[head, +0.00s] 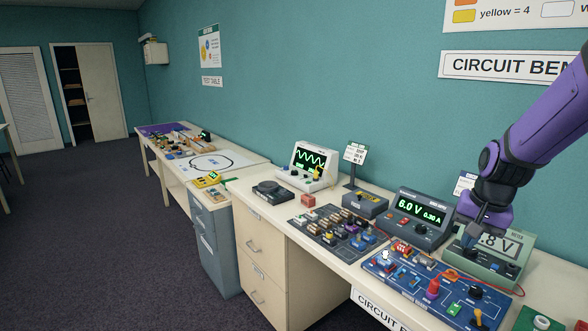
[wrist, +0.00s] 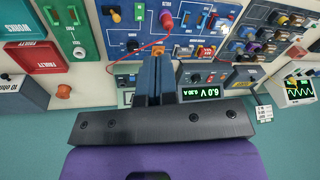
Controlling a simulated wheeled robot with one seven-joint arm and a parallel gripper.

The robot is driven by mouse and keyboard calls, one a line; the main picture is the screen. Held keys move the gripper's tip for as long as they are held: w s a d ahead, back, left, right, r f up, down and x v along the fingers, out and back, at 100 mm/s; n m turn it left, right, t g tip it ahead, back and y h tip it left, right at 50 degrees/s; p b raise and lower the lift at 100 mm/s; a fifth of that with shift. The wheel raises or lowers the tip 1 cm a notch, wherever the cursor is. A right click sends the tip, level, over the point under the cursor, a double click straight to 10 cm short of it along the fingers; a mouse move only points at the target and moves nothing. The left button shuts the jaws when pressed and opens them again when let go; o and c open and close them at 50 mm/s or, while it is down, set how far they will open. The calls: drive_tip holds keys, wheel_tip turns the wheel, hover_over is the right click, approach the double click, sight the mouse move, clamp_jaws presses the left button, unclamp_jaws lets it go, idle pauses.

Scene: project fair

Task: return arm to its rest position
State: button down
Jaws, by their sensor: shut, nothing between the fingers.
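My purple arm comes in from the right in the head view. My gripper (head: 470,240) hangs over the right part of the bench, in front of the green meter (head: 484,266), and hides part of its display. In the wrist view my gripper (wrist: 155,60) shows with its two dark fingers together and nothing between them. The blue circuit board (head: 400,282) lies just in front of the meter, with several coloured parts on it. I cannot tell the exact gap between the fingertips and the meter.
The power supply (head: 418,213) reads 6.0 V and stands left of my gripper. A dark parts tray (head: 325,232) and an oscilloscope (head: 308,165) stand further left. The floor (head: 130,230) is clear.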

drive_tip(key=s+a+r+n+t, duration=0.1)
drive_tip(key=s+a+r+n, duration=0.2)
drive_tip(key=s+r, duration=0.4)
drive_tip(key=s+a+r+n+t, duration=0.2)
drive_tip(key=s+r, duration=0.6)
drive_tip(key=s, duration=0.6)
drive_tip(key=shift+s+a+n+h, duration=0.3)
drive_tip(key=shift+a+n, duration=0.55)
drive_tip(key=shift+n, duration=0.05)
drive_tip(key=shift+w, duration=0.1)
